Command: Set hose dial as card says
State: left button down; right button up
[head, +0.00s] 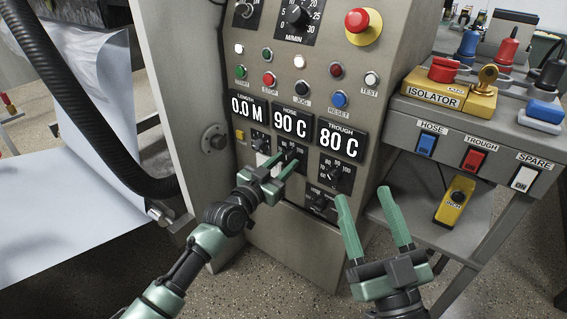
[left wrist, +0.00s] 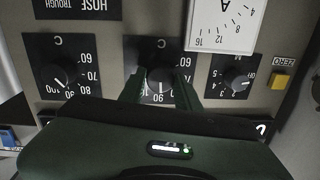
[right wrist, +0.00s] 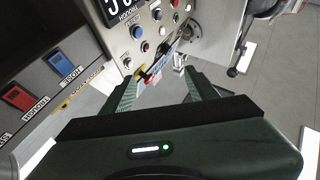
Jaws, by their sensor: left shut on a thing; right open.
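The hose dial (left wrist: 160,55) is on the panel under the HOSE display (head: 290,122), which reads 90 C. My left gripper (head: 285,163) is shut on this dial; its fingers (left wrist: 159,80) stand on either side of the knob in the left wrist view. The scale number 90 shows between the fingers, in an upside-down picture. Much of the knob and scale is hidden by the gripper. My right gripper (head: 363,194) is open and empty in front of the panel's lower right; it also shows in the right wrist view (right wrist: 162,88). I cannot make out a card.
The TROUGH display (head: 341,141) reads 80 C, with the trough dial (head: 335,173) below it. The LENGTH display (head: 247,107) reads 0.0 M. A side console with an isolator (head: 440,90) and HOSE, TROUGH and SPARE switches stands at right. A black hose (head: 75,100) hangs at left.

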pick_arm(q)
jog(key=n, duration=0.3)
jog(key=shift+p, duration=0.4)
jog(key=n, duration=0.2)
jog(key=shift+n, duration=0.4)
jog(key=n+p, duration=0.1)
jog(key=n, duration=0.4)
jog(key=shift+g, duration=0.3)
jog(key=n, duration=0.3)
jog(key=shift+n, duration=0.3)
pick_arm(e)
notch_tip(320, 180, down, 10)
jog(key=w+d+g+h, duration=0.1)
jog(key=g+h, duration=0.1)
jog(key=g, duration=0.3)
jog(key=shift+w+g, duration=0.25)
jog(key=shift+g, duration=0.15)
jog(key=shift+s+d+f, duration=0.1)
jog(key=shift+f, duration=0.1)
